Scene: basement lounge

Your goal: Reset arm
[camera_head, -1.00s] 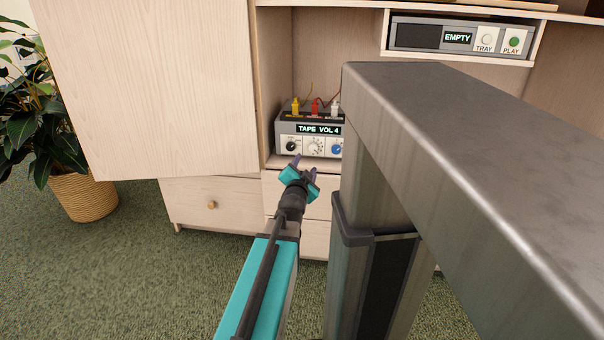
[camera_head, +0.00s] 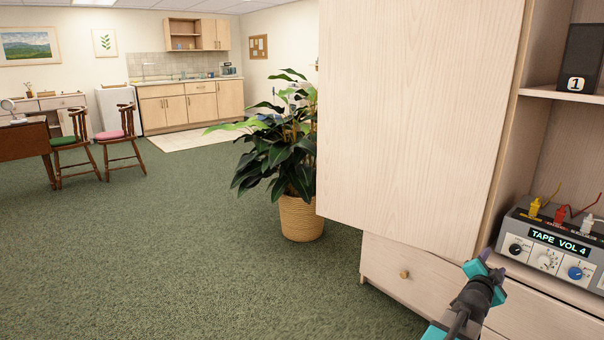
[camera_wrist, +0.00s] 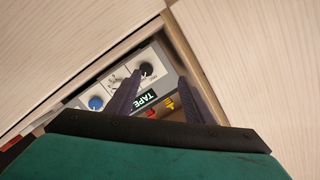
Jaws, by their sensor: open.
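My gripper (camera_head: 482,264) is at the lower right of the head view, in front of the cabinet and left of the tape device (camera_head: 553,250). The device is a grey box with knobs and a lit label reading "TAPE VOL 4"; yellow, red and white plugs sit on its top. In the wrist view my gripper (camera_wrist: 160,98) shows two dark purple fingers spread apart with nothing held between them. The tape device (camera_wrist: 118,85) appears behind the fingers, partly covered by them.
An open cabinet door (camera_head: 415,110) stands left of the shelf, close to my arm. A potted plant (camera_head: 300,215) stands beside it. Green carpet (camera_head: 190,250) is clear at the left. Chairs (camera_head: 120,150), a desk (camera_head: 25,148) and a kitchenette (camera_head: 190,103) are farther back.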

